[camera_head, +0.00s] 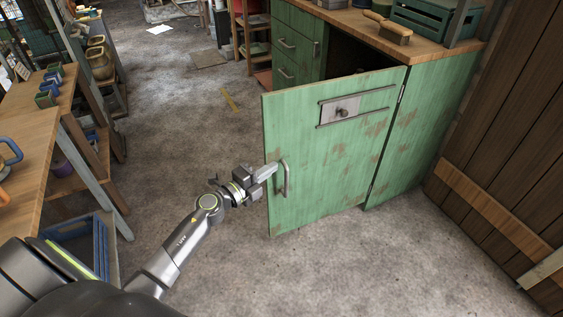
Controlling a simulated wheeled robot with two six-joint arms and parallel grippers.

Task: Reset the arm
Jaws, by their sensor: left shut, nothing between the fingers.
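My left gripper (267,172) is shut and empty. It is at the left edge of an open green cabinet door (335,150), close to the door's metal handle (285,178). I cannot tell whether the fingers touch the handle or the door. My left arm (180,245) reaches up from the lower left, stretched out towards the door. The door stands swung out from the green cabinet (420,135), and its dark inside shows above the door. My right gripper is not in view.
A wooden bench (25,165) with several small things stands on the left, with a blue crate (85,245) below it. A brush (388,28) and a green crate (432,18) are on the cabinet top. A plank wall (505,165) is on the right. The concrete floor (370,265) in front is clear.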

